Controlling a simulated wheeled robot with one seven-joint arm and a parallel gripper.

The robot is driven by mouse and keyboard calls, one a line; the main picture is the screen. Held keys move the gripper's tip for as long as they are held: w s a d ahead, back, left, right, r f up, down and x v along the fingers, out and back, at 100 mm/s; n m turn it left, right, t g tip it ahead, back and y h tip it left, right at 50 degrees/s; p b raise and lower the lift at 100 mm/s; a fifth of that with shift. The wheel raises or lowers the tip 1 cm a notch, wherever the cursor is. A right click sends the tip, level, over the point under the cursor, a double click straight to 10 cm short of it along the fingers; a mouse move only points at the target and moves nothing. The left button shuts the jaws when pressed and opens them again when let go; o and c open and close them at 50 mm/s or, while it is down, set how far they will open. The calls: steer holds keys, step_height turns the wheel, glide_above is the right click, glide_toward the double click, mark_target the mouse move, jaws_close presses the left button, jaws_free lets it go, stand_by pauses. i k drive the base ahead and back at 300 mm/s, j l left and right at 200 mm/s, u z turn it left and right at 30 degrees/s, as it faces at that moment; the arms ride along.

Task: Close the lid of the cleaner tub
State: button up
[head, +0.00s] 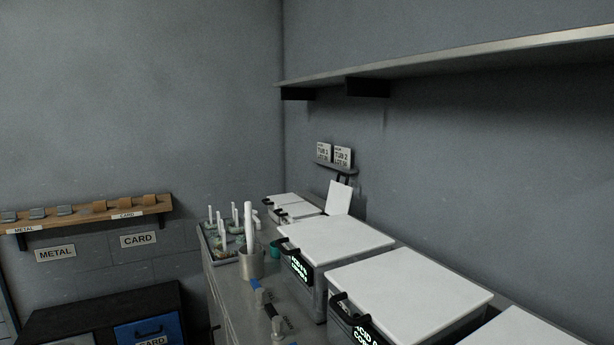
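No label reading cleaner is legible. Two large tubs with white lids stand in a row on the bench: a middle tub (318,274) and a nearer tub (352,328). Their lids (335,238) (410,291) lie flat. Their front labels are partly legible, with words that seem to start with "ACID". My gripper is not in view.
A metal cup (250,264) with white rods and a tray (222,256) stand on the bench (236,293). Dark-handled items lie along its front edge. A long shelf (470,58) overhangs the tubs. A dark cabinet (75,318) with a blue drawer stands at lower left.

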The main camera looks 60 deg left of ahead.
mark_target(340, 194)
steer(key=j+u, duration=0.1)
steer(key=j, duration=0.3)
steer(key=j+u, duration=0.15)
steer(key=j, duration=0.3)
steer(key=i+j+u, duration=0.1)
steer(key=j, duration=0.3)
steer(key=i+j+u, duration=0.1)
steer(key=j, duration=0.3)
steer(key=j+u, duration=0.15)
steer(key=j, duration=0.25)
steer(key=i+j+u, duration=0.1)
steer(key=j, duration=0.3)
steer(key=i+j+u, duration=0.15)
steer(key=j, duration=0.25)
